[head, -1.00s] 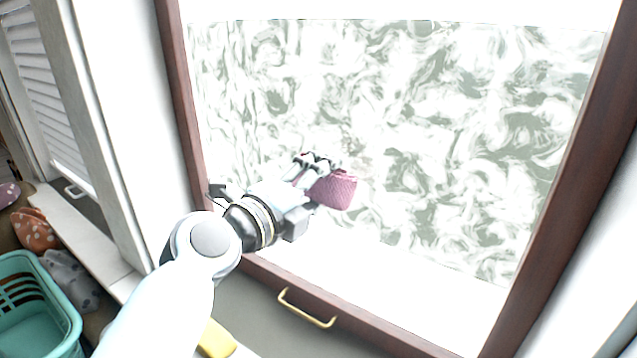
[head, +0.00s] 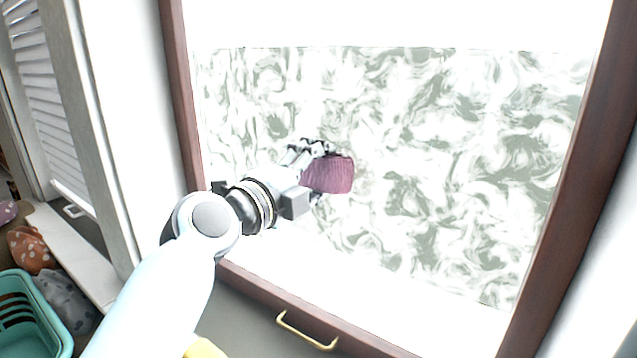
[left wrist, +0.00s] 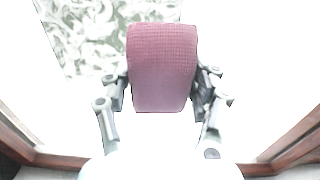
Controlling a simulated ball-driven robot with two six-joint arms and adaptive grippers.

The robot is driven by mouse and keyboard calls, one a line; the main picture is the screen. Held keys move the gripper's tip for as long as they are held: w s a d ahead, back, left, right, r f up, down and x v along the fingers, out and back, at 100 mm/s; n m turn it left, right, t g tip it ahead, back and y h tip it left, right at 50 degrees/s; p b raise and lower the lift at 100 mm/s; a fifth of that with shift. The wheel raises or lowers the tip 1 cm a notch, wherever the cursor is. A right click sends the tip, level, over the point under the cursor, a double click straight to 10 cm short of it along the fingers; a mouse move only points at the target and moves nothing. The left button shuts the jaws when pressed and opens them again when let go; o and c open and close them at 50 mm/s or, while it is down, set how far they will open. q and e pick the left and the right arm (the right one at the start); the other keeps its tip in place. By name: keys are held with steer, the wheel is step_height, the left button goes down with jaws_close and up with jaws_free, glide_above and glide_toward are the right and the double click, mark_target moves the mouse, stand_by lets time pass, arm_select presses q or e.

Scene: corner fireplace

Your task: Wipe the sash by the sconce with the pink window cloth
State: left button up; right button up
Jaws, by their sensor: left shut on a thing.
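The pink window cloth (head: 329,175) is in my left gripper (head: 314,170), which is shut on it. In the left wrist view the cloth (left wrist: 162,68) stands up between the two fingers of the gripper (left wrist: 163,95). The sash is a large pane in a dark reddish-brown frame (head: 178,110), with a grey-green swirled smear (head: 450,150) over much of the glass. The cloth is in front of the lower left part of the smear. I cannot tell whether it touches the glass. My right gripper and the sconce are not in view.
A brass handle (head: 306,331) sits on the lower rail. At the left are a louvred shutter (head: 48,100), a white sill (head: 75,255) and a teal basket (head: 30,315) beside spotted cloth items (head: 32,249). A yellow thing (head: 204,348) shows at the bottom, partly hidden by my arm.

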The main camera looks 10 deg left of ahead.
arm_select(q)
steer(key=shift+w+a+r+b, duration=0.25)
steer(key=shift+w+a+r, duration=0.1)
steer(key=shift+a, duration=0.25)
steer(key=shift+w+a+r+b, duration=0.2)
steer(key=shift+a+r, duration=0.15)
steer(key=shift+a, duration=0.25)
steer(key=shift+c, duration=0.2)
steer(key=a+b, duration=0.1)
steer(key=w+a+b, duration=0.1)
steer(key=a, duration=0.1)
steer(key=shift+w+a+f, duration=0.1)
steer(key=shift+a+f, duration=0.1)
steer(key=shift+a, duration=0.05)
steer(key=shift+f+b+v, duration=0.15)
steer(key=shift+f+v, duration=0.05)
steer(key=shift+v, duration=1.15)
steer(key=shift+f+b+v, duration=0.15)
steer(key=shift+f+v, duration=0.05)
steer(key=shift+v, duration=1.2)
steer(key=shift+a, duration=0.1)
